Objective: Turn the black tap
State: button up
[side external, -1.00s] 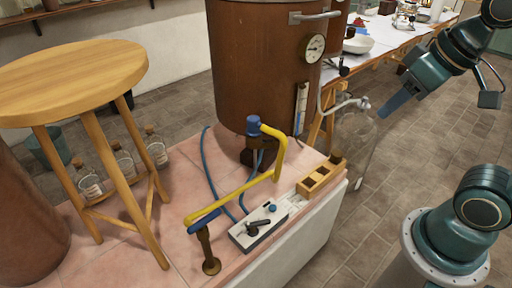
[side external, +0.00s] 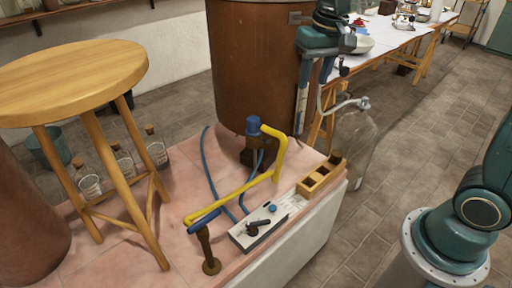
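The black tap (side external: 258,223) is a small dark lever on top of a grey-white box, with a blue knob beside it. The box (side external: 246,238) sits on the pink tiled ledge near its front edge. My gripper (side external: 315,80) is at the upper middle, in front of the right side of the big copper-brown vessel (side external: 250,70). It points down with its two fingers apart and nothing visible between them. It is well above and behind the tap, not touching it. It hides the vessel's round dial and part of the pale strip gauge.
A yellow pipe (side external: 240,190) with a blue end runs just behind the box. A wooden rack (side external: 320,178) and a glass bottle (side external: 352,145) stand to the right. A wooden stool (side external: 75,80) is at left.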

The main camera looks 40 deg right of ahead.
jog(key=m+g, duration=0.2)
send_over(282, 137)
notch_tip(282, 137, down, 8)
jog(key=shift+a+r, duration=0.1)
jog(key=shift+a, duration=0.05)
notch_tip(282, 137, down, 14)
jog(key=shift+r, duration=0.1)
dwell(0.5)
jog(key=shift+c, duration=0.2)
grip_shut()
